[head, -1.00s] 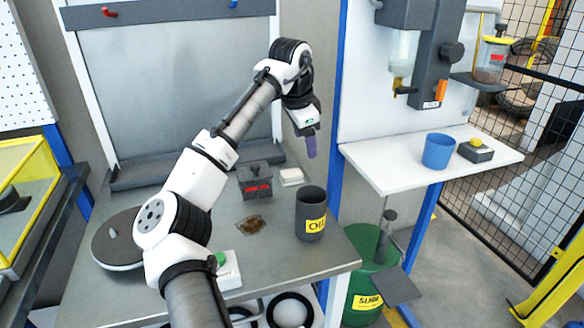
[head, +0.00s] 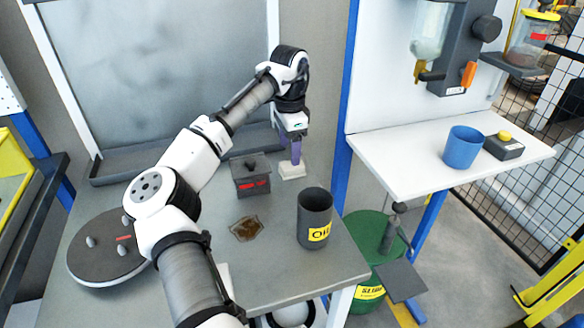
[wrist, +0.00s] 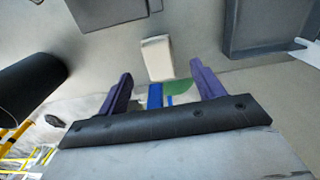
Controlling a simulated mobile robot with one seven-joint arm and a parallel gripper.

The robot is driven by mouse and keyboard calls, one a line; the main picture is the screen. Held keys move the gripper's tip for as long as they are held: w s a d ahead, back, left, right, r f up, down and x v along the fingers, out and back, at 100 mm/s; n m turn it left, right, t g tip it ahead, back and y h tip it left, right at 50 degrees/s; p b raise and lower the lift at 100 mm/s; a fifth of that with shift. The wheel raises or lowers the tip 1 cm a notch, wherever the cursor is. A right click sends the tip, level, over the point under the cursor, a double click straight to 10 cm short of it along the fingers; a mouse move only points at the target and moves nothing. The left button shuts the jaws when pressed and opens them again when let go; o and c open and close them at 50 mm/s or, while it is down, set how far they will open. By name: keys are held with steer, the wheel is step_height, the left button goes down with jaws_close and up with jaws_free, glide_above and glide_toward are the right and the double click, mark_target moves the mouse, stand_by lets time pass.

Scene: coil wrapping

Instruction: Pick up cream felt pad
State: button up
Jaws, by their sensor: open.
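The cream felt pad (head: 291,171) is a small pale block lying on the grey table near its back right edge. In the wrist view the pad (wrist: 157,58) shows just beyond the fingertips, roughly centred between them. My gripper (head: 292,157) points down over the pad in the head view, and its purple fingers overlap the pad's far side there. In the wrist view my gripper's two purple fingers (wrist: 160,78) are spread apart with nothing between them. I cannot tell whether a fingertip touches the pad.
A dark lidded box (head: 250,178) with a red label stands left of the pad. A dark OIL cup (head: 314,220) stands in front of it. A white shelf (head: 410,172) with a blue cup (head: 463,147) is at right.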

steer(key=shift+d+f+p, duration=0.15)
steer(key=shift+f+p, duration=0.2)
steer(key=shift+f, duration=1.1)
steer(key=shift+d+f+p, duration=0.1)
steer(key=shift+f+p, duration=0.25)
steer(key=shift+f, duration=1.1)
steer(key=c, duration=1.1)
steer(key=shift+o, duration=0.2)
step_height(320, 180, up, 10)
steer(key=b, duration=0.1)
steer(key=shift+b, duration=0.3)
steer(key=o, duration=0.4)
steer(key=shift+r, duration=0.1)
steer(key=c, duration=0.3)
